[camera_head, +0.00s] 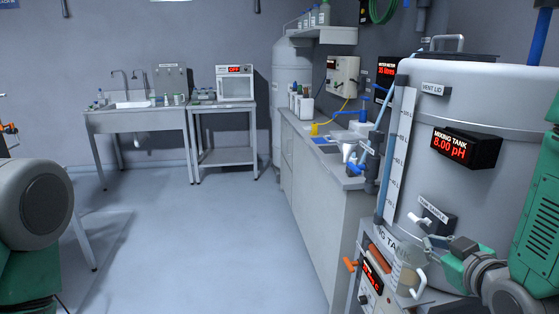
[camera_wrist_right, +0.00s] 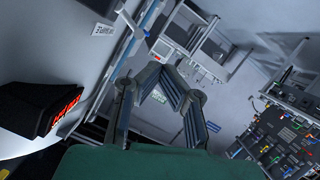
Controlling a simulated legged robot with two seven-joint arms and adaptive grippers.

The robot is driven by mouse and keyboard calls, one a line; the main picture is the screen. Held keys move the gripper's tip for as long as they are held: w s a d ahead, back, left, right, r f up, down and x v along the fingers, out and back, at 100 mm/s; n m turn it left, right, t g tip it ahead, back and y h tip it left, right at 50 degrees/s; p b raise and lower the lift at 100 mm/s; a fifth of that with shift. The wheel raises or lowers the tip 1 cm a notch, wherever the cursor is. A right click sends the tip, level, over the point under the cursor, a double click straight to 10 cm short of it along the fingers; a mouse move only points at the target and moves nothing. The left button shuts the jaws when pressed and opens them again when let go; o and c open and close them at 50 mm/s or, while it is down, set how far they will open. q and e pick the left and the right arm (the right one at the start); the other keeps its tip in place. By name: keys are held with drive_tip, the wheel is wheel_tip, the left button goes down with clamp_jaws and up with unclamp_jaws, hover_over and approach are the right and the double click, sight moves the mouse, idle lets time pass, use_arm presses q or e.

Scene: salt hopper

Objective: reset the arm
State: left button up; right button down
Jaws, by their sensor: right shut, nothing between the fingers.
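My right gripper (camera_head: 447,245) is at the lower right of the head view, in front of the mixing tank (camera_head: 480,95). In the right wrist view the two fingers of this gripper (camera_wrist_right: 157,74) come together at the tips, with nothing seen between them. The tank's black display (camera_head: 467,148) reads 8.00 pH and shows at the left of the wrist view (camera_wrist_right: 45,108). A clear jug (camera_head: 405,272) stands below the tank's small tap, just left of the gripper. I cannot tell whether the gripper touches anything. My left gripper is out of view.
A long counter (camera_head: 312,180) runs along the right wall, with a white funnel (camera_head: 348,152) near its front end. A sink table (camera_head: 140,115) and a microwave (camera_head: 235,83) on a stand are at the back wall. The floor (camera_head: 210,235) is clear in the middle.

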drive_tip(key=s+a+f+m+g+b, duration=0.15)
drive_tip(key=s+f+g, duration=0.35)
drive_tip(key=f, duration=0.6)
drive_tip(key=s+a+f+m+g+b, duration=0.1)
drive_tip(key=s+a+f+g+b, duration=0.1)
drive_tip(key=s+f, duration=0.75)
drive_tip(key=s+a+f+g+b, duration=0.1)
drive_tip(key=s+f+g, duration=0.2)
drive_tip(key=s+f, duration=0.4)
drive_tip(key=s+a+f+m+g+b, duration=0.1)
drive_tip(key=s+a+f+g, duration=0.1)
drive_tip(key=s+f+g, duration=0.2)
drive_tip(key=s+f, duration=0.3)
drive_tip(key=s, duration=0.1)
drive_tip(key=shift+a, duration=0.25)
drive_tip(key=shift+w, duration=0.2)
